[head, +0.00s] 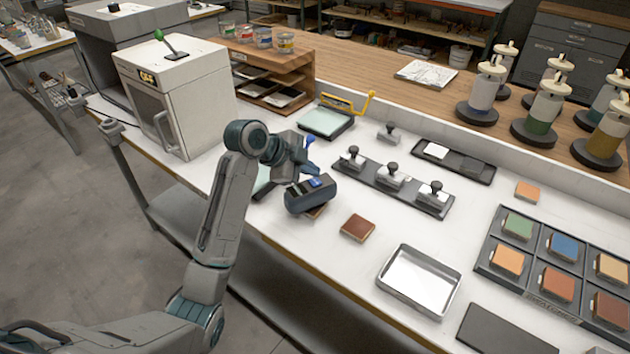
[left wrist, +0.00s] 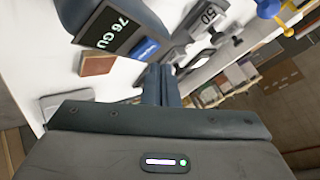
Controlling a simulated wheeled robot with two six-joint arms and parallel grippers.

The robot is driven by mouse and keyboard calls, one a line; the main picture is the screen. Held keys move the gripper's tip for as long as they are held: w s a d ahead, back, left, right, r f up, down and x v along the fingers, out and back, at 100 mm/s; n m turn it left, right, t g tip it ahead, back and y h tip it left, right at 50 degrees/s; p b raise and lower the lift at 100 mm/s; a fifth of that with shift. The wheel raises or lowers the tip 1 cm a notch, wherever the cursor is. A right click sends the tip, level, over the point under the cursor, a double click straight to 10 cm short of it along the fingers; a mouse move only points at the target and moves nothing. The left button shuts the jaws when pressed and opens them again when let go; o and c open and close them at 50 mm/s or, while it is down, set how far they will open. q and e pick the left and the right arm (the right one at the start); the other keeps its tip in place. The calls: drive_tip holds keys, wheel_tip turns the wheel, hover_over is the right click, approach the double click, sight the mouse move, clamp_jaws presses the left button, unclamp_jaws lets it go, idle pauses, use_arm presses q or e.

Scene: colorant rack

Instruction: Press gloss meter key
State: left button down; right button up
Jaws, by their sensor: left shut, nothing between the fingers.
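The gloss meter (head: 308,198) is a dark blue-grey rounded block on the white bench, with a brown tile edge (head: 316,213) showing under it. Its blue key (head: 315,183) is on top. In the left wrist view the gloss meter's dark display (left wrist: 108,28) reads "76 GU", and the blue key (left wrist: 146,48) lies beside it. My left gripper (head: 309,172) is shut and empty, its fingers close to the key. In the left wrist view the shut fingertips (left wrist: 160,72) appear just below and right of the key; whether they touch it I cannot tell. My right gripper is out of view.
A brown tile (head: 358,228) and a metal tray (head: 420,281) lie to the right. A black rack with several grey blocks (head: 391,178) stands behind. A white oven-like cabinet (head: 190,110) is at left. A yellow-handled frame (head: 326,121) is at the back. Bare bench lies between.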

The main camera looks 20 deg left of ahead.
sight(310, 182)
use_arm(q)
drive_tip(key=shift+f, duration=0.1)
idle(0.5)
drive_tip(key=shift+f, duration=0.3)
drive_tip(key=shift+f, duration=0.35)
idle(0.5)
idle(0.3)
drive_tip(key=shift+r+p, duration=0.65)
drive_tip(key=shift+r, duration=0.15)
wheel_tip(310, 182, up, 5)
drive_tip(key=p, duration=0.4)
drive_tip(key=shift+p, duration=0.3)
